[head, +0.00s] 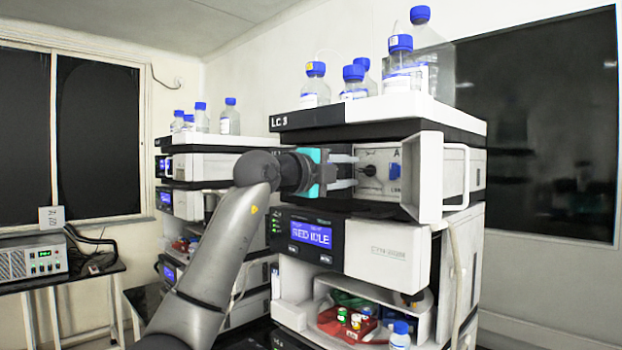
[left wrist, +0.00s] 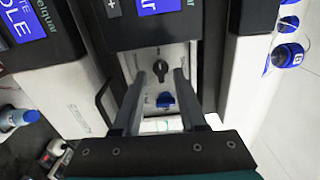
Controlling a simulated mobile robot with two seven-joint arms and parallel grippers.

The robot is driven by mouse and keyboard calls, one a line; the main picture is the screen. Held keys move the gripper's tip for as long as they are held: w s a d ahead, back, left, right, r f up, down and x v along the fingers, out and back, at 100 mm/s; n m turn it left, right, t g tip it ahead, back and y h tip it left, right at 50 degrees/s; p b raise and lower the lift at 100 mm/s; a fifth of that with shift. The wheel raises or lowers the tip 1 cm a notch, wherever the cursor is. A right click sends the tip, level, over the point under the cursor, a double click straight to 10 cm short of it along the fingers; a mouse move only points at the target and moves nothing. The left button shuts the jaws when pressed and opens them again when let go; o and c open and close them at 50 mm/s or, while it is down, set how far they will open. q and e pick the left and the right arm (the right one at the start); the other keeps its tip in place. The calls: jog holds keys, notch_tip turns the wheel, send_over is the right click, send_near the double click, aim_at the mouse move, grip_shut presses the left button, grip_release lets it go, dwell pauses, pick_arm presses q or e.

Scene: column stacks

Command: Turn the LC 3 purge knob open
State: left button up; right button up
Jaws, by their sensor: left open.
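The stack marked LC 3 (head: 279,122) stands in the middle of the head view. One module's door (head: 440,181) is swung open, showing a pale recessed panel. On it are a black knob (head: 370,171) and a blue knob (head: 395,171). The left wrist view shows the black knob (left wrist: 160,70) above the blue knob (left wrist: 166,101); the printing is too small to tell which is the purge knob. My left gripper (head: 345,172) is open and faces the panel from the left. In the left wrist view its fingers (left wrist: 159,78) flank the knobs, apparently without touching them. My right gripper is not visible.
Several blue-capped bottles (head: 400,72) stand on top of the stack. The open door bounds the recess on the right. A lit display (head: 311,234) is below. Another stack (head: 200,140) stands to the left, and an instrument (head: 33,257) sits on a side table.

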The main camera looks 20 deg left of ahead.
pick_arm(q)
jog(key=b+v, duration=0.3)
jog(key=v, duration=0.9)
jog(key=shift+s+b, duration=0.15)
jog(key=shift+b, duration=0.25)
jog(key=shift+r, duration=0.1)
